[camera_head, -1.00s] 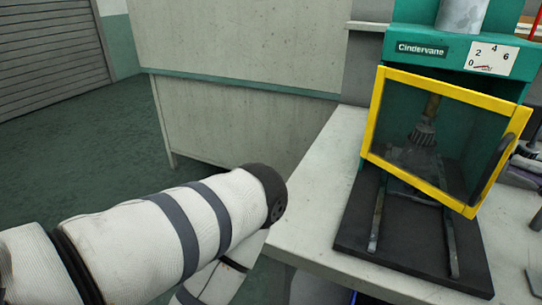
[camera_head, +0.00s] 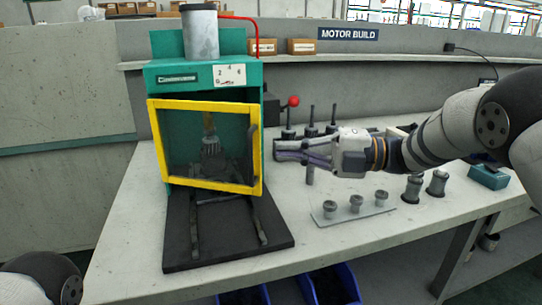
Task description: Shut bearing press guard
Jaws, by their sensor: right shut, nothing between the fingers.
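The bearing press (camera_head: 166,75) is a green machine on the table at left of centre. Its guard (camera_head: 205,187) is a clear panel in a yellow frame, with a dark upright handle (camera_head: 252,145) on its right side. The guard covers the press front at an angle, its right edge standing out towards me, so it looks ajar. My right gripper (camera_head: 278,151) reaches in from the right, its fingers shut and empty, pointing left. It is just right of the handle in the picture; I see no clear contact. My left gripper is out of view; only part of my left arm shows at bottom left.
Dark upright pins (camera_head: 311,120) stand behind my right gripper. A plate with grey parts (camera_head: 355,208) and more grey cylinders (camera_head: 437,184) lie to the right. A red-knobbed lever (camera_head: 293,101) is beside the press. The table's front strip (camera_head: 340,238) is clear.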

